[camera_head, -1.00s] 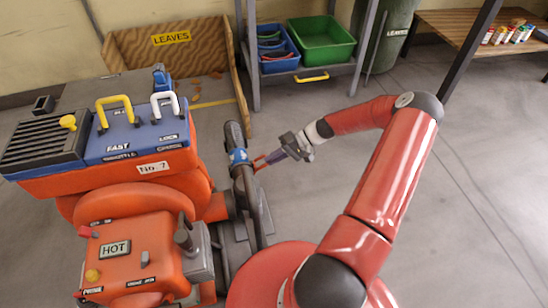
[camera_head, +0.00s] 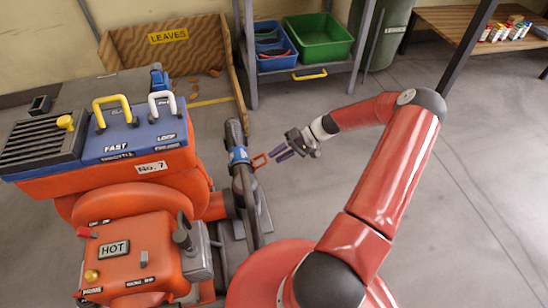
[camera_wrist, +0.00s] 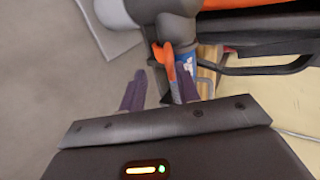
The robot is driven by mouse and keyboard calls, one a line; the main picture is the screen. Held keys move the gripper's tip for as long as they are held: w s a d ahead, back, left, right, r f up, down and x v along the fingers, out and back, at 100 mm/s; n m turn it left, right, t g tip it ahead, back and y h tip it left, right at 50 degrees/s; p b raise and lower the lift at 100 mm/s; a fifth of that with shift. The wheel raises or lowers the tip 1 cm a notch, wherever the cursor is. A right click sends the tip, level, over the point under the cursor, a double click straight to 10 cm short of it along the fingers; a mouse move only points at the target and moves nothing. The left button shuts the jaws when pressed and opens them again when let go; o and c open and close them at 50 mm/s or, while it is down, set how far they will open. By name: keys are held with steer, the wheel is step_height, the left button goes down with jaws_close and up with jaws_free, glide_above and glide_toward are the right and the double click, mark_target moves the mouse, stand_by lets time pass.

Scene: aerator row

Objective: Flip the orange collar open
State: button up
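The orange collar (camera_head: 260,160) is a small orange loop at the blue-banded part of a dark upright pipe (camera_head: 249,195), sticking out to the right in the head view. The orange collar (camera_wrist: 164,58) also shows in the wrist view, beside the blue band (camera_wrist: 188,62). My gripper (camera_head: 277,153) is just right of the loop with a small gap in the head view. The loop's end lies ahead of the fingers, close to the right one.
The orange machine (camera_head: 140,250) with its blue lever panel (camera_head: 125,145) stands at left. A wooden LEAVES bin (camera_head: 180,55) and a shelf with a green tub (camera_head: 320,38) are behind. The floor at right is clear.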

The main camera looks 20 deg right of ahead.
steer(key=v, duration=0.5)
steer(key=shift+s, duration=0.1)
steer(key=shift+r+p, duration=0.1)
steer(key=shift+p, duration=0.2)
steer(key=s+a+r+n+g+h+p, duration=0.1)
steer(key=s+a+r+h+p, duration=0.2)
steer(key=r, duration=0.6)
steer(key=s+a+r+n+h+p, duration=0.1)
steer(key=s+a+r+h, duration=0.3)
steer(key=r, duration=0.6)
steer(key=a+r+g+h+p, duration=0.1)
steer(key=a+r+h+p, duration=0.15)
steer(key=a+r, duration=0.45)
steer(key=s+a+r+t+h+p, duration=0.1)
steer(key=s+a+r+t+p, duration=0.1)
steer(key=s+r, duration=0.6)
steer(key=s+a+r+t+h+p, duration=0.1)
steer(key=s+r+t+p, duration=0.1)
steer(key=s+r, duration=0.6)
steer(key=shift+a+r+t, duration=0.4)
steer(key=shift+r+t, duration=0.15)
steer(key=shift+t, duration=0.25)
